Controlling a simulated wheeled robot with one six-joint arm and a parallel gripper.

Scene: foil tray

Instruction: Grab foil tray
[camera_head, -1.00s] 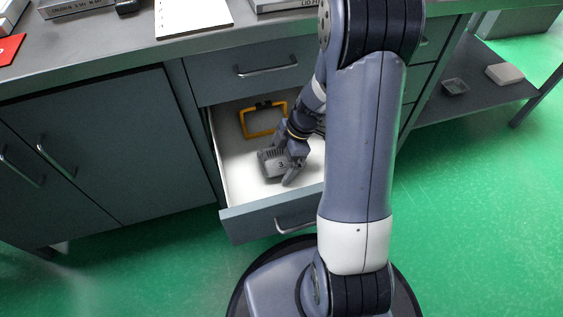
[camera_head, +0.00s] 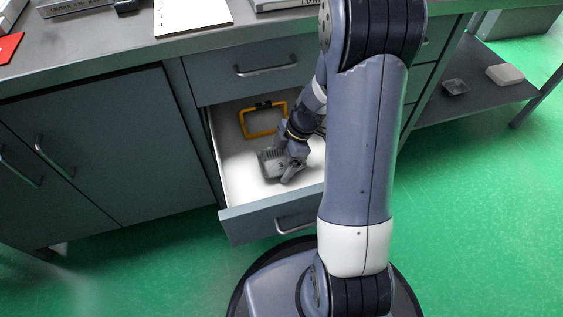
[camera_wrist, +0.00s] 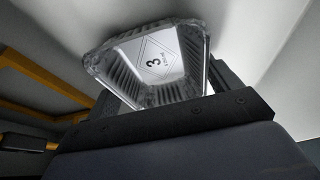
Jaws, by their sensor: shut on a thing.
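The foil tray (camera_head: 270,164) is a small silvery, ribbed tray with a 3 printed on it. It is in the open drawer (camera_head: 234,176), towards the drawer's front half. In the wrist view the foil tray (camera_wrist: 118,72) shows its crimped rim, ribbed walls and printed base between the two dark fingers. My gripper (camera_head: 288,166) reaches down into the drawer and is shut on the tray. In the wrist view my gripper (camera_wrist: 165,95) has a finger at each side of it. I cannot tell whether the tray touches the drawer floor. My arm hides the drawer's right part.
A yellow frame-like object (camera_head: 264,121) lies behind the tray in the drawer. The drawer's walls surround my gripper, and the worktop (camera_head: 115,55) overhangs behind. A small dark container (camera_head: 455,87) and a pale block (camera_head: 505,74) sit on the right shelf.

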